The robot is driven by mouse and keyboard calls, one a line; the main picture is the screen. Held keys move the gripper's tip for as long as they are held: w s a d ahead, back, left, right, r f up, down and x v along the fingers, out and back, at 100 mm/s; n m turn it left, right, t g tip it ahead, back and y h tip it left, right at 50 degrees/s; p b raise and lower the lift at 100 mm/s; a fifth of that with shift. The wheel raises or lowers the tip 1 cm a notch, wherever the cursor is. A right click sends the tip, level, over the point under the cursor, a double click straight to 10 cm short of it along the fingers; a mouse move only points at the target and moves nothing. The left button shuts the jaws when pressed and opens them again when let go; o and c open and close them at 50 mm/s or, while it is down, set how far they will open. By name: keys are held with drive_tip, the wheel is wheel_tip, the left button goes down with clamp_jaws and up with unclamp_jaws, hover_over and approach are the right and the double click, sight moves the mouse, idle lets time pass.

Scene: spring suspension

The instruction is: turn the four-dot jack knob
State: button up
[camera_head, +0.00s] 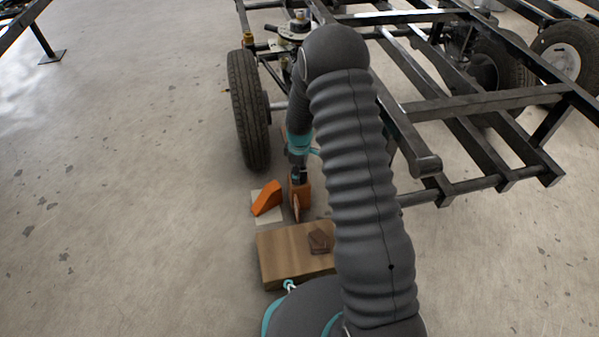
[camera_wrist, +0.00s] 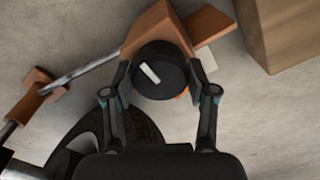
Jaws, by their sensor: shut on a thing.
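The jack knob (camera_wrist: 167,84) is a round black knob with a white bar mark on its face, seen in the wrist view. It sits on an orange-brown jack body (camera_wrist: 158,30). I cannot make out any dots on it. My gripper (camera_wrist: 160,72) has one finger on each side of the knob and is shut on it. In the head view my gripper (camera_head: 298,174) is at the upright orange jack (camera_head: 301,195), right of an orange wedge (camera_head: 267,198). The knob is hidden there by my gripper.
A tyre (camera_head: 247,110) and a black metal frame (camera_head: 490,100) stand behind the jack. A wooden block (camera_head: 283,255) with a small brown piece (camera_head: 320,238) on top lies in front. A metal rod (camera_wrist: 80,74) runs left from the jack.

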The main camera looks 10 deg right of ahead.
drive_tip(key=o, duration=1.2)
drive_tip(key=shift+c, duration=0.2)
drive_tip(key=shift+r, duration=0.1)
wheel_tip(320, 180, up, 12)
